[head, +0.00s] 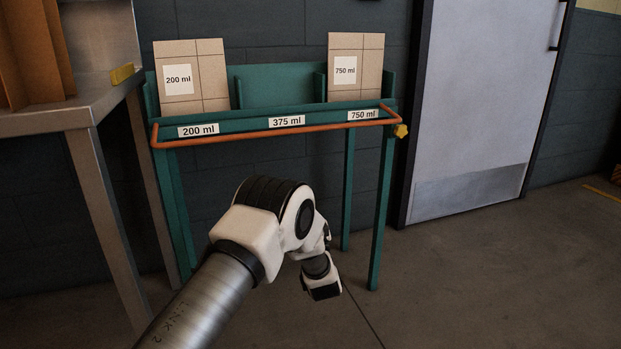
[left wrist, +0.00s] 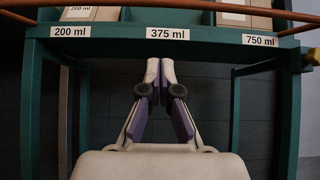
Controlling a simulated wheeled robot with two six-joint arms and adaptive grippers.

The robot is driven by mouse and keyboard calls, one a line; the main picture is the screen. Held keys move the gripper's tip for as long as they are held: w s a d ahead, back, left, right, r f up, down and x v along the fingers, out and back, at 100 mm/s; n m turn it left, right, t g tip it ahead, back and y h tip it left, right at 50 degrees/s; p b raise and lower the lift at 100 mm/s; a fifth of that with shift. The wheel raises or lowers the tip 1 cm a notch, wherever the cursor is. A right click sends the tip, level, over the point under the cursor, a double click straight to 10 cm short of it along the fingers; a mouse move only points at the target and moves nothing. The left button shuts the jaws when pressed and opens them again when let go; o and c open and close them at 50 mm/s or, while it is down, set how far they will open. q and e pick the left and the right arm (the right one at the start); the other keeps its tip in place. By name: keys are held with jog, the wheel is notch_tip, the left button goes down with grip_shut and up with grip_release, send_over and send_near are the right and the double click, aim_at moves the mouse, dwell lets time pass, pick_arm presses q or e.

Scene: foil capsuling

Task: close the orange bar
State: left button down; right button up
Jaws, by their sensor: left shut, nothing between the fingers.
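The orange bar (head: 280,131) runs across the front of a green rack (head: 278,85), just below the size labels in the head view. Its ends turn back toward the rack's sides, and a yellow knob (head: 401,131) sits by the right end. In the left wrist view, parts of the bar (left wrist: 299,30) show along the top and at both upper corners. My left gripper (left wrist: 160,72) is shut and empty, its fingertips below the 375 ml label in that view, apart from the bar. In the head view its fingers are hidden behind my wrist. My right gripper is not in view.
Cardboard packs stand in the 200 ml bay (head: 205,87) and the 750 ml bay (head: 367,70); the middle 375 ml bay looks empty. A metal table (head: 70,112) stands at the left. A grey door (head: 480,100) is at the right. The floor before the rack is clear.

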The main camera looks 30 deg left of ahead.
pick_arm(q)
jog(key=w+a+r+b, duration=0.3)
jog(key=a+r+b, duration=0.1)
jog(key=r, duration=0.5)
jog(key=shift+w+a+r+b, duration=0.25)
jog(key=shift+w+r+b, duration=0.1)
jog(key=shift+b, duration=0.25)
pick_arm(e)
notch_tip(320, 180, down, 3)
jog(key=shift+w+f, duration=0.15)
